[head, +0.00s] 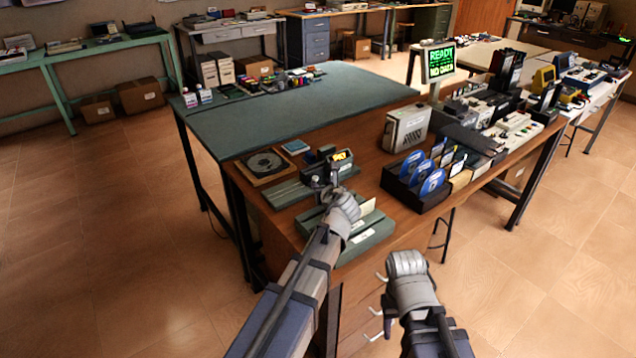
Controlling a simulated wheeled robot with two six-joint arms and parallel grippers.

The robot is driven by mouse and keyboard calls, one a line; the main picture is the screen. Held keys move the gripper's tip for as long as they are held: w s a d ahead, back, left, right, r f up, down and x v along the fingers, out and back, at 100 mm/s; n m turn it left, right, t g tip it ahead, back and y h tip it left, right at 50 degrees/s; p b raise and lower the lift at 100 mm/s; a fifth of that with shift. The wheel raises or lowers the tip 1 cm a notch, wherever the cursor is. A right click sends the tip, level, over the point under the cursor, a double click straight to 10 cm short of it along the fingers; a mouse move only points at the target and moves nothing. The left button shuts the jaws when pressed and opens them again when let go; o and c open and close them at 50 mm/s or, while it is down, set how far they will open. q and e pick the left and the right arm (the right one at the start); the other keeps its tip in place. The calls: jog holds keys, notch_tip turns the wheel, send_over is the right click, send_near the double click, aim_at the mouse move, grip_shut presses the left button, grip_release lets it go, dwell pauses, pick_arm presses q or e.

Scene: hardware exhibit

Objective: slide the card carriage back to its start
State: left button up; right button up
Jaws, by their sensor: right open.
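A grey-green device on the front left of the wooden desk has a flat base (286,194) and a dark upright part with a small yellow-lit display (341,156). A pale card-like strip (367,207) shows at its right, beside my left wrist. I cannot make out clearly which part is the card carriage; my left arm covers the middle of the device. My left gripper (327,190) is at the device, its fingertips small and dark against it, and I cannot tell whether they hold anything. My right gripper (406,262) is open, in front of the desk's drawers, away from the device.
A round dark reel in a wooden tray (264,164) lies behind the device. A rack of blue discs (418,178) stands to its right, with a beige box (406,127) behind. A green-lit screen (439,63) stands further back. Floor is clear at left.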

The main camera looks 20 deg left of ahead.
aim_at(315, 179)
pick_arm(q)
jog(key=b+x, duration=0.2)
jog(key=x, duration=0.4)
jog(key=shift+s+r, duration=0.1)
grip_shut()
dwell(1.2)
